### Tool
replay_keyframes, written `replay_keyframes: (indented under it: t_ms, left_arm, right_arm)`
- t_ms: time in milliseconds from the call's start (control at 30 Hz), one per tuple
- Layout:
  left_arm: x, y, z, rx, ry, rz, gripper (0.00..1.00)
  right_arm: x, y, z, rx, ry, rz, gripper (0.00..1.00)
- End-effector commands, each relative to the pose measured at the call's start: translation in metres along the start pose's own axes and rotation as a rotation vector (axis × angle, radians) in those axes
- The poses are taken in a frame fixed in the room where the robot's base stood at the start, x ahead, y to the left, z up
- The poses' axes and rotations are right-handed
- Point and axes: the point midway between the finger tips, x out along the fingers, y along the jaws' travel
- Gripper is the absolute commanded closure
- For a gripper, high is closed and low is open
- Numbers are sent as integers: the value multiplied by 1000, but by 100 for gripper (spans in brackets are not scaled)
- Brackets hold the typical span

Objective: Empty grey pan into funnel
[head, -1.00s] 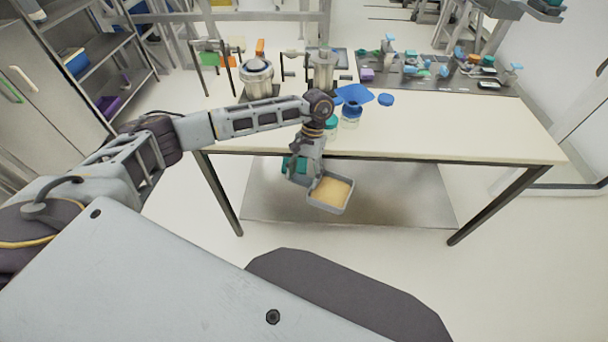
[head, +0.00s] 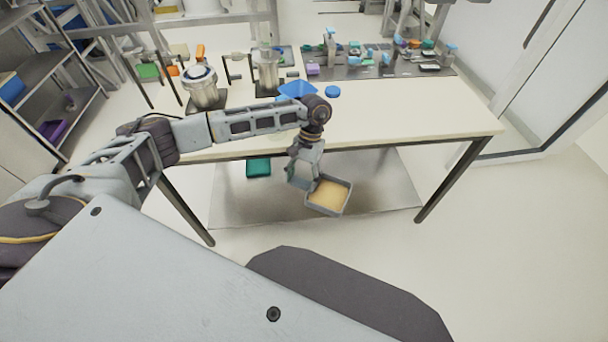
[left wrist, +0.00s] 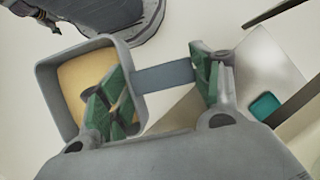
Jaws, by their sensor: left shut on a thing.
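The grey pan (head: 343,207) is a shallow square tray filled with a yellow-tan material. It hangs in front of the table's front edge, below the tabletop, and looks about level. My left gripper (head: 305,176) is shut on the pan's handle. The left wrist view shows the handle (left wrist: 165,78) between the green finger pads and the pan (left wrist: 142,95) on the left. The blue funnel (head: 297,89) is on the tabletop behind my left forearm, which hides its lower part and whatever is under it. My right gripper is not in view.
The cream table (head: 420,115) has clear room at right. Metal vessels (head: 205,90) stand at its left, and a dark mat (head: 385,68) with several small items lies at the back. A blue lid (head: 332,91) is beside the funnel. A teal box (head: 258,167) sits on the lower shelf.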

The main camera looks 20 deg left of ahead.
Motion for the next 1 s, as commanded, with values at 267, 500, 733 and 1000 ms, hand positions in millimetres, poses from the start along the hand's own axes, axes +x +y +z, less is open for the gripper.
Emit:
replay_keyframes:
  t_ms: [267,500,733,1000]
  left_arm:
    - [14,-5,9,-9,-1,4,60]
    - [28,-11,18,-21,-2,12,60]
    - [43,-24,33,-48,-3,25,60]
    - [50,-44,53,-99,-3,48,60]
  right_arm:
    - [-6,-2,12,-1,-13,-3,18]
    - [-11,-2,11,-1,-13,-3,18]
    - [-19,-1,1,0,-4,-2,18]
    - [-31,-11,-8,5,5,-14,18]
